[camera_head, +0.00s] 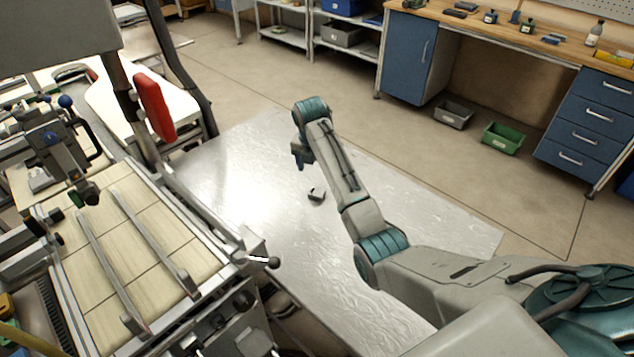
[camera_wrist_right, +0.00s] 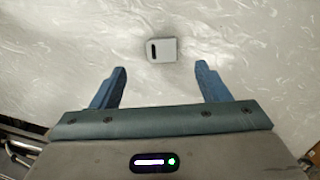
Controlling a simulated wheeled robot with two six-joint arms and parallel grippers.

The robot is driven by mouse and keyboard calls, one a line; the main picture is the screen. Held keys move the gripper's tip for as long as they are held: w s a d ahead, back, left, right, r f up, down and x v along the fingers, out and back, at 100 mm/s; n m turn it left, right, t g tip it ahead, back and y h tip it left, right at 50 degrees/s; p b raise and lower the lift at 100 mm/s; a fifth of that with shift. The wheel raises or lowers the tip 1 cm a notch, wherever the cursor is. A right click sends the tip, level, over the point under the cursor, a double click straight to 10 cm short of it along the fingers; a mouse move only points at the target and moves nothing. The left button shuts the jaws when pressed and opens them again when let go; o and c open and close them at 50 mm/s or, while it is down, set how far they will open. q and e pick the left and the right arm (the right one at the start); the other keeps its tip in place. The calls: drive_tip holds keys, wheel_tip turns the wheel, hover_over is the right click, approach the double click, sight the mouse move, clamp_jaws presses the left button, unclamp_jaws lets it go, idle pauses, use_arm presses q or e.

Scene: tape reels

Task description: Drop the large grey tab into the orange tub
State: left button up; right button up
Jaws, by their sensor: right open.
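A squarish grey tab (camera_wrist_right: 161,50) with a dark slot near its left side lies on the metal table in the right wrist view. A small grey and dark piece (camera_head: 316,195) on the table in the head view looks like the same tab. My right gripper (camera_wrist_right: 160,73) is open and empty, its two blue fingers wide apart. The tab lies beyond the fingertips, roughly centred between them and apart from both. In the head view the right gripper (camera_head: 301,158) hangs over the table, left of and beyond the tab. No orange tub shows. My left gripper is not in view.
The shiny metal table (camera_head: 235,165) is otherwise bare around the tab. A machine with a slatted bed (camera_head: 125,235) borders it on the left. A workbench with blue drawers (camera_head: 590,120) stands at the back right, with a green bin (camera_head: 503,138) and a grey bin (camera_head: 453,115) on the floor.

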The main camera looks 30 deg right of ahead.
sight(317, 192)
drive_tip(key=shift+s+a+f, duration=0.1)
drive_tip(key=shift+s+f, duration=0.15)
drive_tip(key=shift+f, duration=0.25)
drive_tip(key=shift+s+f, duration=0.25)
drive_tip(key=shift+f, duration=0.2)
drive_tip(key=f+p, duration=0.1)
drive_tip(key=f, duration=0.1)
drive_tip(key=f+p, duration=0.1)
drive_tip(key=f, duration=0.3)
drive_tip(key=shift+w+d+p, duration=0.3)
drive_tip(key=shift+w+p, duration=0.1)
drive_tip(key=shift+f, duration=0.4)
drive_tip(key=shift+w+f, duration=0.15)
drive_tip(key=shift+f, duration=0.15)
drive_tip(key=shift+r, duration=0.1)
drive_tip(key=c, duration=1.1)
